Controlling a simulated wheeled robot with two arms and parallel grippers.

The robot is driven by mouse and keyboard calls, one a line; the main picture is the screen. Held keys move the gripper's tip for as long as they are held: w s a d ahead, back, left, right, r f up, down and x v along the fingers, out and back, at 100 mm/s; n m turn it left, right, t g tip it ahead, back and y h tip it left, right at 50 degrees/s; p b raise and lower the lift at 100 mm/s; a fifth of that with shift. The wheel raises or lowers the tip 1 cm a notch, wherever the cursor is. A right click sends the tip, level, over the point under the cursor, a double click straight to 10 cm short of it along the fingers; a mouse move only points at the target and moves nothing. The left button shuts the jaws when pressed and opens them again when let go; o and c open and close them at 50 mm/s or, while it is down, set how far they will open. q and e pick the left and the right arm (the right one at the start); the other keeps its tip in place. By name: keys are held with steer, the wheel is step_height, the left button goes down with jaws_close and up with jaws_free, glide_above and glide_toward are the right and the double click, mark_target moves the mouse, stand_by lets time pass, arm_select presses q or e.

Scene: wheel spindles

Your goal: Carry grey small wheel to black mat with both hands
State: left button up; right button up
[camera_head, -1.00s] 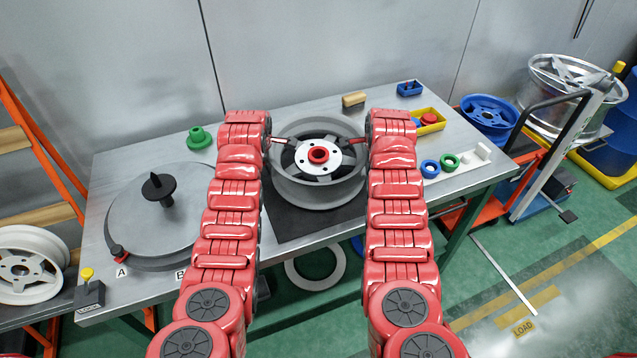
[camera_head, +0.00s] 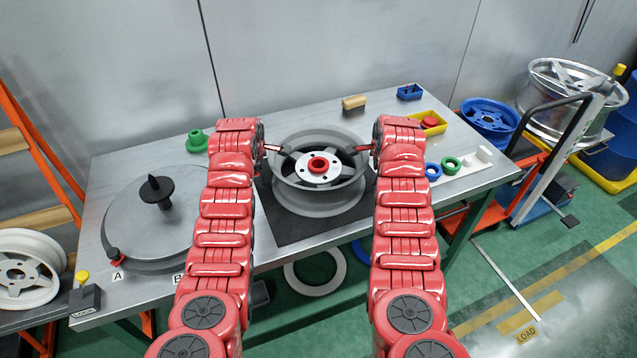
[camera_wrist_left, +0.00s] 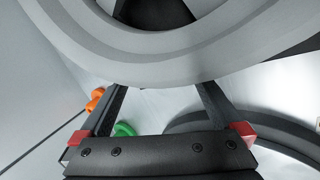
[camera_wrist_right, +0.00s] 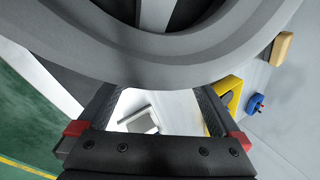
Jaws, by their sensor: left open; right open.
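The grey small wheel (camera_head: 319,208) lies flat on the black mat (camera_head: 285,230) at the middle of the table, with a white hub plate and a red centre ring. It also fills the top of the left wrist view (camera_wrist_left: 160,55) and of the right wrist view (camera_wrist_right: 165,60). My left gripper (camera_head: 274,148) is open at the wheel's left side. My right gripper (camera_head: 358,148) is open at its right side. Both point inward near the upper rim, with nothing gripped; I cannot tell if the fingertips touch it.
A round grey plate with a black spindle (camera_head: 157,192) stands on the left of the table, with a green knob (camera_head: 197,140) behind it. A yellow bin (camera_head: 432,128), a blue tray (camera_head: 409,92), a wooden block (camera_head: 354,102) and a white strip with rings (camera_head: 452,166) are at the right and back.

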arm_select(q)
steer(key=shift+a+r, duration=0.1)
arm_select(e)
steer(key=shift+d, duration=0.1)
arm_select(q)
steer(key=shift+s+r, duration=0.25)
steer(key=shift+r, duration=0.2)
arm_select(e)
steer(key=shift+s+d+r, duration=0.1)
steer(key=shift+s+r, duration=0.15)
steer(key=shift+r, duration=0.35)
arm_select(q)
steer(key=v, duration=1)
steer(key=shift+s+r, duration=0.2)
steer(key=shift+r, duration=0.15)
arm_select(e)
steer(key=v, duration=1)
steer(key=shift+s+r, duration=0.25)
steer(key=shift+r, duration=0.05)
